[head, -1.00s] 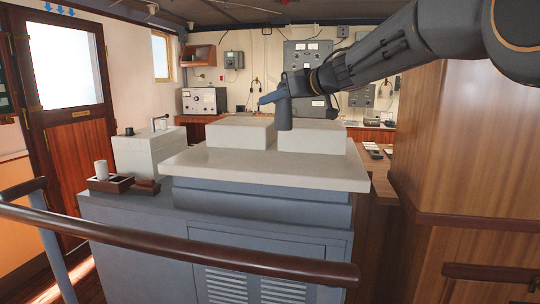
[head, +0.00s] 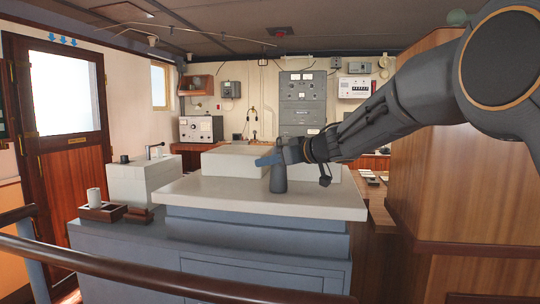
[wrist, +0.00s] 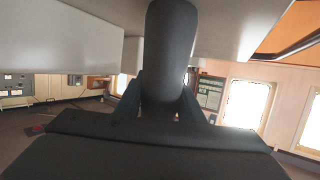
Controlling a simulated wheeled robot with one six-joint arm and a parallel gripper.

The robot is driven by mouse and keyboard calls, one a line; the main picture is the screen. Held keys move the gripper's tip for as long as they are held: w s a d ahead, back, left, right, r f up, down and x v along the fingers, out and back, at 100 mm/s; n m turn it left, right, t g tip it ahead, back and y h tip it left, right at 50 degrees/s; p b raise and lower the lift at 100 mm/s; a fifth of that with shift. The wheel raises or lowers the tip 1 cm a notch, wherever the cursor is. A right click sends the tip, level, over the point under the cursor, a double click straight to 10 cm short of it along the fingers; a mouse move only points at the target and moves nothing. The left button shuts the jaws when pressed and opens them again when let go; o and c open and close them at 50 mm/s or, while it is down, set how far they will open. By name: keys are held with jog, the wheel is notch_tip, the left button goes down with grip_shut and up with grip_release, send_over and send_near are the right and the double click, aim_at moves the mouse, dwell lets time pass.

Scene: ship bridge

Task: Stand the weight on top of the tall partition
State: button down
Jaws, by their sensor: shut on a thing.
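The weight (head: 279,181) is a dark grey, bottle-shaped piece. It is upright, in front of the gap between two pale blocks on the pale slab; I cannot tell whether its base touches the slab. My gripper (head: 277,158) is shut on its upper part. In the wrist view the weight (wrist: 172,50) runs between the fingers (wrist: 160,108), with the pale surface beyond it. I cannot tell for certain which thing is the tall partition; a tall wood-panelled structure (head: 455,185) stands at the right, behind my arm.
The pale slab (head: 215,195) tops a blue-grey cabinet (head: 215,262). The left pale block (head: 232,163) and right pale block (head: 327,175) stand on it. A lower white block (head: 137,185) and brown tray (head: 103,212) are at left. A brown handrail (head: 180,274) crosses in front.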

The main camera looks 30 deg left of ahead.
jog(key=shift+r, duration=0.2)
jog(key=c, duration=1.2)
grip_release()
jog(key=shift+f, duration=0.2)
